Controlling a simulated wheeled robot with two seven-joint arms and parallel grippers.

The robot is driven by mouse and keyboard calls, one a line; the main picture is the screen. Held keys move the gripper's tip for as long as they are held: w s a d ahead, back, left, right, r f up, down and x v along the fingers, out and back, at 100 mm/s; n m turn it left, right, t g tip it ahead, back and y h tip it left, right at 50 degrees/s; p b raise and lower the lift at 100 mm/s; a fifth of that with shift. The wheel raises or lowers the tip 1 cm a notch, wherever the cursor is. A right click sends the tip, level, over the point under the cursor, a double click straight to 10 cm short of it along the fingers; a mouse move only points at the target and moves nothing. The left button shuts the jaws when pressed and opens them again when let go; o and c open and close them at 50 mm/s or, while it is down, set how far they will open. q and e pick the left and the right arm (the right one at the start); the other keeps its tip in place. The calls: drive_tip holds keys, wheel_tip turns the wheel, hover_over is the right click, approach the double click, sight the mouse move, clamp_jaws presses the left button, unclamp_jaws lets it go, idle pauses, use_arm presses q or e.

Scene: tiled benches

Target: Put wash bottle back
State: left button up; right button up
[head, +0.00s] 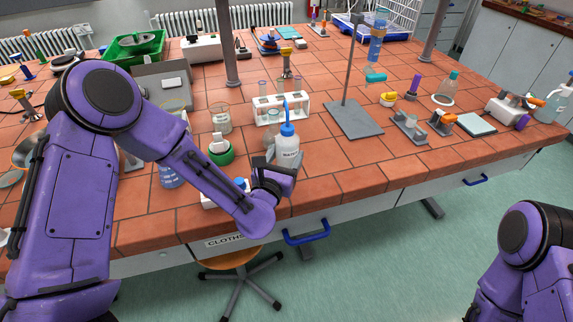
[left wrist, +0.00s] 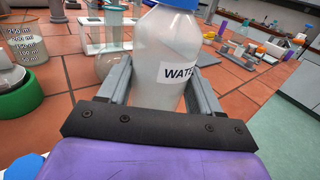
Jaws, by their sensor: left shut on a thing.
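The wash bottle (head: 287,147) is white and translucent, with a blue cap and a blue spout, and is close to upright near the front edge of the bench. In the left wrist view the bottle (left wrist: 165,50) fills the middle, with a label starting "WATE". My left gripper (head: 280,165) is shut on its body, one finger on each side. Its base is hidden behind the gripper, so I cannot tell whether it touches the tiles. My right gripper is out of view; only part of the right arm shows at the lower right.
Behind the bottle stand a white test tube rack (head: 281,107) and a stand with a grey base plate (head: 353,119). A green ring (head: 221,157) and a beaker (head: 220,118) are to its left. Tiles right of the bottle are clear. A blue drawer handle (head: 306,235) juts out below.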

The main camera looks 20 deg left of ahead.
use_arm(q)
drive_tip(key=shift+w+f, duration=0.25)
drive_tip(key=shift+f, duration=0.05)
drive_tip(key=f, duration=0.2)
drive_tip(key=w+f, duration=0.1)
drive_tip(key=f, duration=0.1)
drive_tip(key=shift+p, duration=0.3)
drive_tip(key=shift+s+f, duration=0.1)
drive_tip(key=o, duration=0.7)
